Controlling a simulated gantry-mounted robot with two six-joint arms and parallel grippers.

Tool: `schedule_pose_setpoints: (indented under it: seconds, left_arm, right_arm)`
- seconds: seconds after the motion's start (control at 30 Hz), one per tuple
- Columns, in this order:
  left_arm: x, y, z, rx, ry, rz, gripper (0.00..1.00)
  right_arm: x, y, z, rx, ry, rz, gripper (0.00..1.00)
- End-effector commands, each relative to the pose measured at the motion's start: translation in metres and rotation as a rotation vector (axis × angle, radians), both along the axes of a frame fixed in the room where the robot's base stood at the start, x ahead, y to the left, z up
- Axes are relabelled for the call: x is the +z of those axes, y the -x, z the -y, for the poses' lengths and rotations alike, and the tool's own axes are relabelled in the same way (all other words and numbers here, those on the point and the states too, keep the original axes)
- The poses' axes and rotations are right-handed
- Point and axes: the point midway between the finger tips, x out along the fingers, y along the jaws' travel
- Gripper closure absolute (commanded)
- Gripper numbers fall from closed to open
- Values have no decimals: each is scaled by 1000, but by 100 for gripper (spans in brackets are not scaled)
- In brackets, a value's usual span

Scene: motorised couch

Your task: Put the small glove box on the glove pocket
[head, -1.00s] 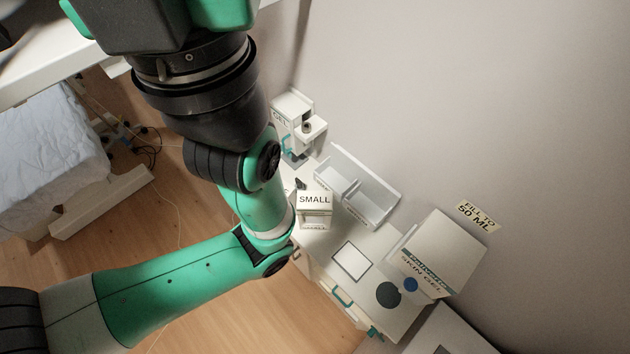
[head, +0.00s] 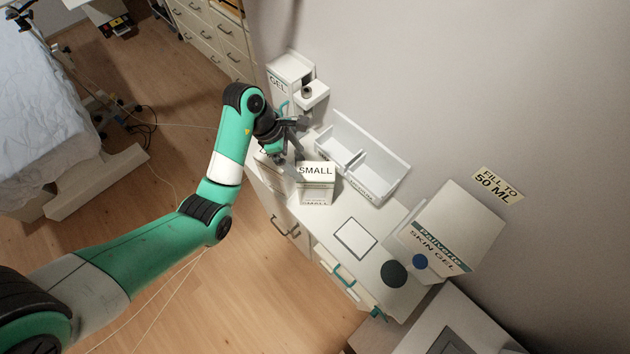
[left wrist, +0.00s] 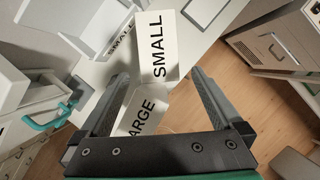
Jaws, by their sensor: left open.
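The small glove box (head: 317,175), white with SMALL on its top, stands on the white counter (head: 325,222). In the left wrist view the box (left wrist: 157,46) lies just beyond the fingertips. My left gripper (head: 293,152) is open, above the counter's back left part, just left of the small box. In the left wrist view my fingers (left wrist: 158,95) frame another white box (left wrist: 147,108) with a partly hidden label ending in ARGE; whether they touch it is unclear. A white two-compartment tray (head: 385,172), likely the glove pocket, stands against the wall, its front label hard to read.
A GEL dispenser (head: 292,75) stands at the counter's far end. A Skin Gel box (head: 450,232) with a blue spot, a dark disc (head: 394,273) and an outlined white square (head: 355,239) lie towards the near end. The wall bounds the right side.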

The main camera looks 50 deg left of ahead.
Motion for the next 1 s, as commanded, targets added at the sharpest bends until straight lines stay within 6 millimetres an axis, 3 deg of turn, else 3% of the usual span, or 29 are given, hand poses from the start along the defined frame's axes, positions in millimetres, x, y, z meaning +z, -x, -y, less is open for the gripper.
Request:
schedule_pose_setpoints:
  seconds: [0.13,0.4,0.67,1.0]
  left_arm:
    - [-2,-2,1,1,0,4,0]
    - [-47,-16,14,1,1,3,0]
    - [-58,-21,18,0,0,7,0]
    - [-102,-35,31,1,-1,6,0]
  right_arm:
    - [0,0,0,0,0,1,56]
    - [-8,0,0,0,0,1,56]
    - [-8,0,0,0,0,1,56]
    - [-17,0,0,0,0,1,56]
